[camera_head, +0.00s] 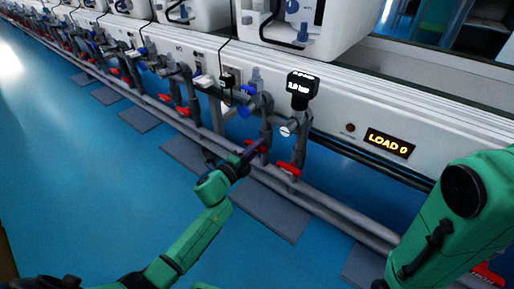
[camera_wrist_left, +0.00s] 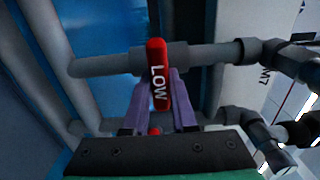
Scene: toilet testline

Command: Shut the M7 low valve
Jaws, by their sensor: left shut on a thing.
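The M7 low valve has a red handle (camera_wrist_left: 157,75) marked LOW, seen in the left wrist view. It stands upright in that picture, crossing the grey pipe (camera_wrist_left: 205,55) that runs sideways behind it. The purple fingers of my left gripper (camera_wrist_left: 159,100) sit on both sides of the handle and are shut on it. In the head view my left gripper (camera_head: 254,151) reaches the pipework from the lower left and hides most of this handle. The M7 label (camera_wrist_left: 265,75) is on the panel at the right of the left wrist view. My right gripper is out of view.
Another red handle (camera_head: 288,169) is just right of my left gripper. A black-topped device (camera_head: 302,88) stands above it, and a LOAD 0 display (camera_head: 389,143) is on the white bench. Long grey pipes (camera_head: 340,208) run low along the bench. Blue floor (camera_head: 110,190) is open at left.

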